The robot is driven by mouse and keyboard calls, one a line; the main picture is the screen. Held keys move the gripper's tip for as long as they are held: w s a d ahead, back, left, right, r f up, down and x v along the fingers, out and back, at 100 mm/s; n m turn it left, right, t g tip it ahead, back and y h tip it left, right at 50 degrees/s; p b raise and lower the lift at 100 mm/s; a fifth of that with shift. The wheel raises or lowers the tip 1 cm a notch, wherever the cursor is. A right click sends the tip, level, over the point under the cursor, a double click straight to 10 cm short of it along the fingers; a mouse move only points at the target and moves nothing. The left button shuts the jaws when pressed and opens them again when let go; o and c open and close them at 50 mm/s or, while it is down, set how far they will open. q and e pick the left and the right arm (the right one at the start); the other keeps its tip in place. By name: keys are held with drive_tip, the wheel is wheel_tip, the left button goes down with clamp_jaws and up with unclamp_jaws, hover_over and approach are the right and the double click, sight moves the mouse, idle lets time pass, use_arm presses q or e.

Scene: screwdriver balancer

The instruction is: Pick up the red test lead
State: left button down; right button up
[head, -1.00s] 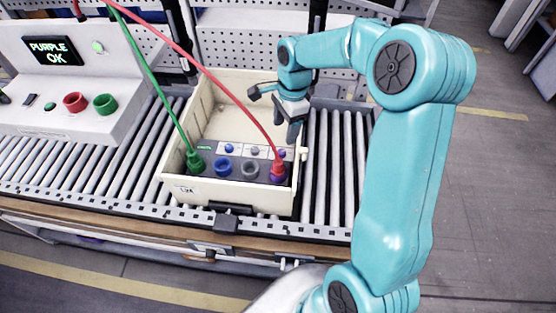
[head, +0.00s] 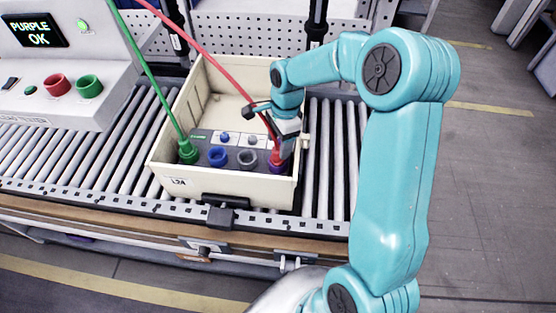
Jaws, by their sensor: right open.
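The red test lead (head: 215,68) runs down from the top of the head view to a red plug (head: 276,157) seated at the purple socket (head: 277,168), at the right end of the panel in the cream tray (head: 172,183). My right gripper (head: 283,150) is open right at the red plug, its fingers partly hidden behind its own body and the plug. I cannot tell whether the fingers touch it. My left gripper is not in view.
A green lead (head: 152,78) ends at the green socket (head: 188,152) at the panel's left. Blue (head: 217,156) and grey (head: 247,158) sockets lie between. The test station (head: 70,65), reading "PURPLE OK", stands left. The roller conveyor (head: 335,150) is clear right of the tray.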

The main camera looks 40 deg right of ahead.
sight(277, 148)
drive_tip(key=f+b, duration=0.1)
drive_tip(key=f, duration=0.2)
drive_tip(key=f+b, duration=0.1)
drive_tip(key=shift+w+a+f+b, duration=0.15)
drive_tip(key=shift+w+f+b, duration=0.1)
drive_tip(key=shift+f+b, duration=0.1)
drive_tip(key=shift+s+r, duration=0.1)
drive_tip(key=shift+r, duration=0.05)
drive_tip(key=shift+c, duration=0.5)
clamp_jaws()
drive_tip(key=shift+r, duration=0.6)
wheel_tip(277, 148, up, 19)
drive_tip(key=shift+f, duration=0.15)
